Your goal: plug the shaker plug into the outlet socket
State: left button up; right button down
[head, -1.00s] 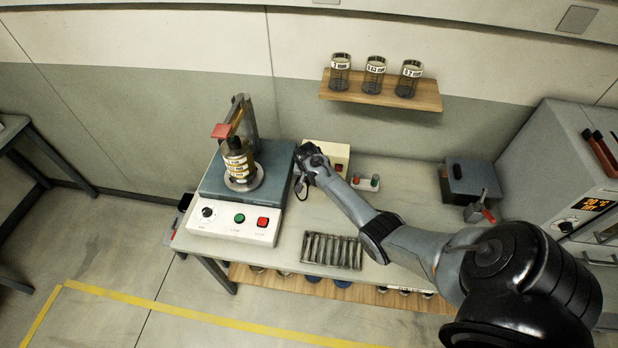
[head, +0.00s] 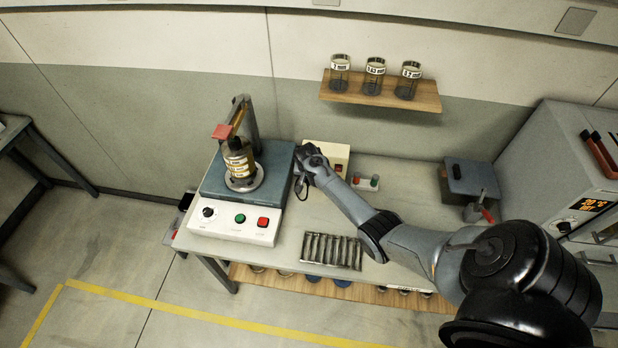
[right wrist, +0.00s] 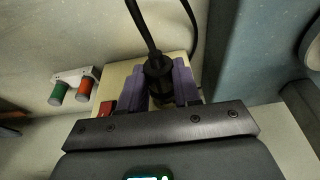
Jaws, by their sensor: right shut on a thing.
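The black shaker plug (right wrist: 158,76) is between the purple fingers of my right gripper (right wrist: 160,88) in the right wrist view, with its cord running up out of the picture. The gripper is shut on it. In the head view my right gripper (head: 302,178) is beside the shaker's right side, in front of the cream box (head: 337,155). The same cream box (right wrist: 118,76), with a red switch (right wrist: 106,108), lies under the fingers in the wrist view. The outlet socket cannot be made out; the gripper and plug may hide it. My left gripper is not in view.
The shaker (head: 236,222) with its sieve stack (head: 240,163) stands close on the left. A small holder with red and green pieces (head: 366,182) is right of the gripper. A rack of metal pieces (head: 331,250) lies in front. A shelf with jars (head: 380,93) is on the wall.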

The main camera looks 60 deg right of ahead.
jog(key=shift+w+d, duration=0.3)
jog(key=shift+d, duration=0.35)
jog(key=shift+w+d, duration=0.25)
jog(key=shift+d, duration=0.35)
dwell(6.2)
jog(key=c, duration=0.7)
grip_release()
